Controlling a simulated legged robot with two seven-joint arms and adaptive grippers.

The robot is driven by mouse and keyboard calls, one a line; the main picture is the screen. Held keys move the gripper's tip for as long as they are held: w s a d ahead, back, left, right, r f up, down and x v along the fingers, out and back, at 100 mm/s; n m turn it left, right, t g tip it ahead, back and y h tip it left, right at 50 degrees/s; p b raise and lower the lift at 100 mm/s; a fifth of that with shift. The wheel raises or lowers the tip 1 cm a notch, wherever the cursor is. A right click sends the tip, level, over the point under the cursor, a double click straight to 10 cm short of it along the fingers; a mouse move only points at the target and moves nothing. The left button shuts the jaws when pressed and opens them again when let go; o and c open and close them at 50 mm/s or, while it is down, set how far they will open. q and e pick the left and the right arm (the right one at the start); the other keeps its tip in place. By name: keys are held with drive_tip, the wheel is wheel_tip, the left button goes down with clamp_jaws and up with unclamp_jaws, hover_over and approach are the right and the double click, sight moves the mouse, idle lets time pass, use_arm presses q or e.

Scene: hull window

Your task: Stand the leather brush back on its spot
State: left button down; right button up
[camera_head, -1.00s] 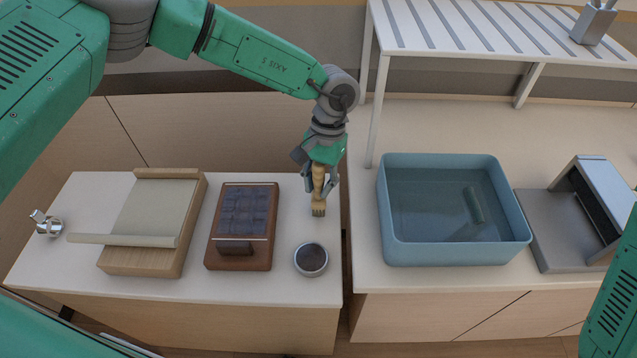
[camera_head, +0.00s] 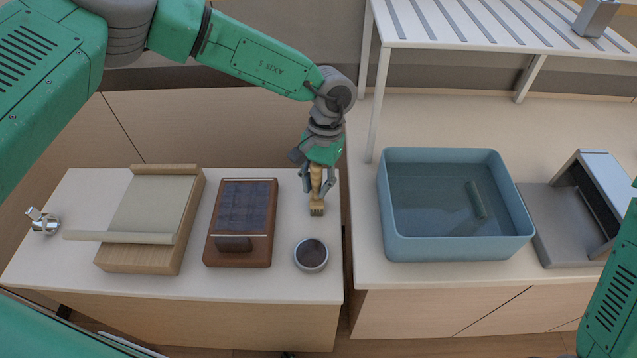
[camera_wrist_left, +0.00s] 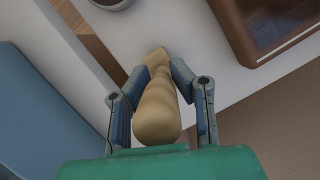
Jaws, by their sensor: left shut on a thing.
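The leather brush (camera_head: 317,208) has a pale wooden handle and a short bristled end that points down. It is at the right part of the left counter, behind a small round dark-filled pot (camera_head: 311,255). My left gripper (camera_head: 317,183) is shut on the brush's handle from above. In the left wrist view the brush handle (camera_wrist_left: 157,115) lies between the two fingers. The brush looks roughly upright; I cannot tell whether its bristles touch the counter. A marked spot for it is not clearly visible. My right gripper is out of view.
A brown wooden box with a dark glossy top (camera_head: 240,222) is left of the brush. A wooden board with a cloth roll (camera_head: 150,220) and a small metal fitting (camera_head: 42,222) are further left. A blue water basin (camera_head: 455,250) and grey metal unit (camera_head: 565,225) stand right, across a gap.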

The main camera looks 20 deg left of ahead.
sight(313, 163)
use_arm(q)
drive_tip(key=shift+a, duration=0.7)
drive_tip(key=c, duration=1.3)
unclamp_jaws()
drive_tip(key=shift+f, duration=0.1)
drive_tip(key=shift+d, duration=0.5)
drive_tip(key=shift+p+v, duration=0.45)
drive_tip(key=shift+v, duration=0.4)
drive_tip(key=shift+w+a+r+p, duration=0.15)
drive_tip(key=shift+r+p, duration=0.15)
drive_tip(key=shift+r, duration=0.2)
drive_tip(key=shift+w+a+r+p, duration=0.15)
drive_tip(key=shift+r+p, duration=0.1)
drive_tip(key=shift+r, duration=0.3)
drive_tip(key=shift+w+a+r+p, duration=0.15)
drive_tip(key=shift+r+p, duration=0.15)
drive_tip(key=shift+r, duration=0.2)
drive_tip(key=shift+w+d+r, duration=0.1)
drive_tip(key=shift+r, duration=0.25)
drive_tip(key=shift+w+d+r+p, duration=0.25)
drive_tip(key=shift+r+p, duration=0.1)
drive_tip(key=shift+r, duration=0.25)
drive_tip(key=shift+w+d+r+p, duration=0.1)
drive_tip(key=shift+d+r+p, duration=0.15)
drive_tip(key=shift+r, duration=0.4)
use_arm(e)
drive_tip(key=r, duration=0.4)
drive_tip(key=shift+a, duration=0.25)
